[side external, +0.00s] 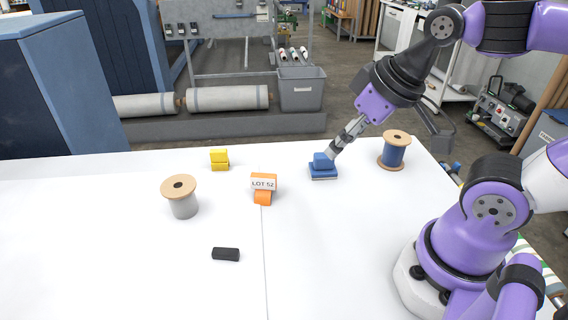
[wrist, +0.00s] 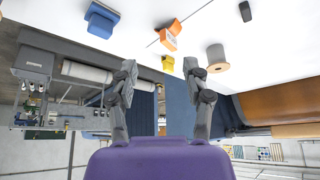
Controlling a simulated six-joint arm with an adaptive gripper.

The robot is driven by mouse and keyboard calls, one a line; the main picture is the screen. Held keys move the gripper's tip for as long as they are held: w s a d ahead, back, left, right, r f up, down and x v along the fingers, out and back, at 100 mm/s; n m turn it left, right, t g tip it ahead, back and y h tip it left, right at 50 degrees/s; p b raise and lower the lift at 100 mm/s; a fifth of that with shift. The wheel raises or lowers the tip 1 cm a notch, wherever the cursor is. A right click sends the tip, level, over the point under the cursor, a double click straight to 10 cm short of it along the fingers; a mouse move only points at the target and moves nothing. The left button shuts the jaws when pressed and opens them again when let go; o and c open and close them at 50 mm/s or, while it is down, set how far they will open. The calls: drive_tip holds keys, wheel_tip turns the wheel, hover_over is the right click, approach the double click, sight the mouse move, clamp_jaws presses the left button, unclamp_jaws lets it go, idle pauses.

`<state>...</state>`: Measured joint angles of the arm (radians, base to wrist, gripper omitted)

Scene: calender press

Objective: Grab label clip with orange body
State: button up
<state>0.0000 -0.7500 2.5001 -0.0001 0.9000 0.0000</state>
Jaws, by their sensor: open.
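The label clip (side external: 263,197) has an orange body and a white card reading "LOT 52". It stands on the white table, left of my gripper in the side view. In the wrist view the orange clip (wrist: 172,27) is near the top centre, beyond the fingertips. My gripper (side external: 335,152) is open and empty, tilted down. In the side view its tips overlap the blue block (side external: 323,171). The wrist view shows the fingers (wrist: 160,70) apart, with the blue block (wrist: 102,18) clear of them to the upper left.
A yellow block (side external: 219,160), a grey thread spool (side external: 181,197) and a black bar (side external: 226,254) are on the left part of the white table (side external: 130,270). A blue thread spool (side external: 394,150) stands right of my gripper. The table between the clip and the black bar is clear.

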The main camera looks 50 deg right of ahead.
drive_tip(key=n+g+y, duration=0.1)
drive_tip(key=n+g, duration=0.3)
drive_tip(key=n, duration=0.2)
approach(263, 175)
drive_tip(key=shift+n, duration=0.3)
wheel_tip(263, 175, down, 5)
drive_tip(key=shift+r, duration=0.15)
drive_tip(key=f, duration=0.1)
drive_tip(key=w+f, duration=0.1)
drive_tip(key=f, duration=0.3)
drive_tip(key=shift+w+a+f, duration=0.2)
drive_tip(key=shift+a+f, duration=0.05)
drive_tip(key=shift+a, duration=0.15)
clamp_jaws()
